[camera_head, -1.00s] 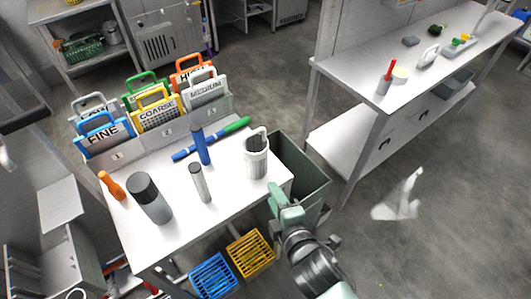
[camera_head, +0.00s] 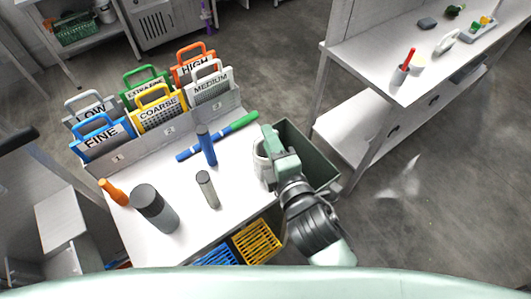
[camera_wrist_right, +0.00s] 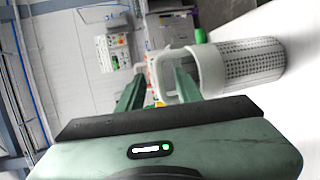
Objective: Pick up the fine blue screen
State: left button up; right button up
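The fine blue screen (camera_head: 101,138) stands in the front left slot of the grey rack (camera_head: 170,133), its blue handle upward and its label reading FINE. My right gripper (camera_head: 268,138) is at the right end of the table, beside the white perforated canister (camera_head: 262,168), well to the right of the blue screen. In the right wrist view its two fingers (camera_wrist_right: 158,88) are apart. One finger overlaps the handle of the canister (camera_wrist_right: 242,63); I cannot tell whether they touch. My left gripper is not in view.
Other screens share the rack, including yellow COARSE (camera_head: 158,112) and white MEDIUM (camera_head: 211,88). Blue and grey cylinders (camera_head: 207,188), an orange-handled tool (camera_head: 113,192) and a blue-green tool (camera_head: 240,122) occupy the table. A green bin (camera_head: 315,160) stands at its right.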

jog(key=p+x, duration=0.1)
jog(key=x, duration=0.4)
jog(key=shift+a, duration=0.1)
grip_shut()
jog(key=shift+f, duration=0.1)
dwell(1.1)
